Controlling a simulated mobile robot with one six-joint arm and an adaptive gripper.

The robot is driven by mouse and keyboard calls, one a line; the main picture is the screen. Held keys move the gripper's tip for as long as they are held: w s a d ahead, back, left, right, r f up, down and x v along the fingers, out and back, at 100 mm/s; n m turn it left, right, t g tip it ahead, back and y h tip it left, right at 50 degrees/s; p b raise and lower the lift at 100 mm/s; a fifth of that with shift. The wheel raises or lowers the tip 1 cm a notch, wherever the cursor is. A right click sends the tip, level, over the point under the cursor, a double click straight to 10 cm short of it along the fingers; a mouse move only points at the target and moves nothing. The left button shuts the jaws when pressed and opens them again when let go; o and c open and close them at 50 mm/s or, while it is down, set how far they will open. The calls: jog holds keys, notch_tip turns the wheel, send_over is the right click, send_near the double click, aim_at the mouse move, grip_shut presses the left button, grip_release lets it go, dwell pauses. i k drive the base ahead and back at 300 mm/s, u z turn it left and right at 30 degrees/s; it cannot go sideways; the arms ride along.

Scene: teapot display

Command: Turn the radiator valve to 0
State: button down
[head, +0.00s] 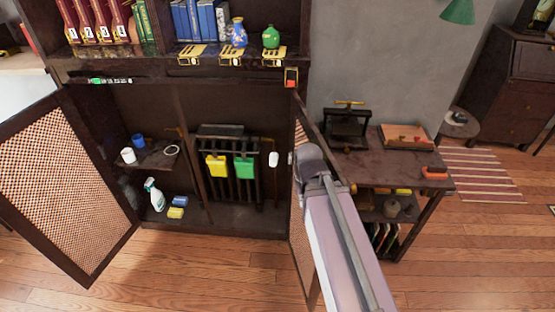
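A dark radiator (231,189) stands inside the open cabinet, with a yellow cloth (216,166) and a green cloth (244,168) hanging on its front. A small white knob, which looks like the radiator valve (273,159), is at the radiator's right end. Its markings are too small to read. My arm reaches up from the bottom right, its grey joint in front of the cabinet's right door, just right of the valve. My gripper cannot be made out in this view, so its hold and its distance from the valve are hidden.
The left lattice door (68,185) and right door (299,215) stand open; the right one is close beside my arm. A spray bottle (154,195) and sponges (178,206) are on the cabinet floor. A side table (375,172) stands to the right. Wooden floor in front is clear.

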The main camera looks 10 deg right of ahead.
aim_at(273, 157)
jog(key=u, duration=0.55)
jog(key=k, duration=1.3)
jog(key=u, duration=0.85)
jog(key=i, duration=1.1)
jog(key=z, duration=0.3)
jog(key=i, duration=0.85)
jog(key=z, duration=0.45)
